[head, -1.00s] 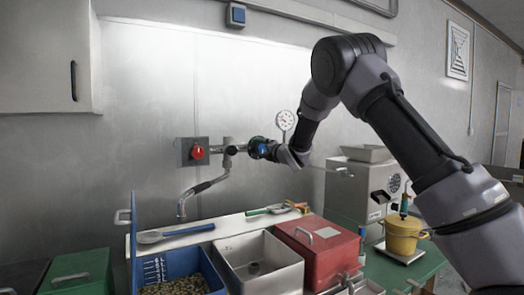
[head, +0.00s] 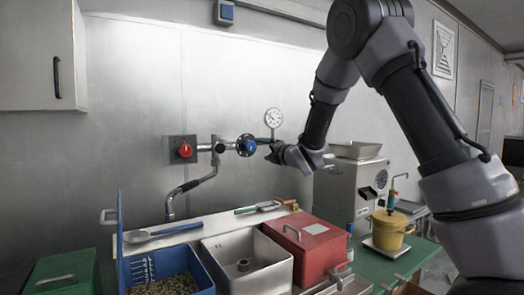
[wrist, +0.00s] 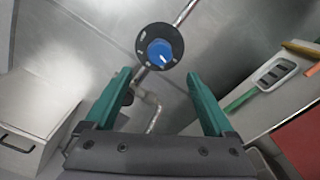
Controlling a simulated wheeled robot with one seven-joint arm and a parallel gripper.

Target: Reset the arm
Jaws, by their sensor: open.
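My gripper (head: 275,150) is at the right of the blue knob (head: 247,145) on the wall pipe in the head view, with my arm reaching in from the right. In the wrist view its two green fingers are spread apart with nothing between them; the gripper (wrist: 158,76) is open. The blue knob (wrist: 160,52) with its dark marked dial shows just beyond the fingertips, apart from them.
A gauge (head: 273,118), red knob (head: 185,150) and spout (head: 190,185) are on the wall. Below are a blue bin of beans (head: 205,272), a steel sink (head: 275,250) and a red box (head: 325,245). A grinder (head: 345,195) and yellow pot (head: 390,232) stand right.

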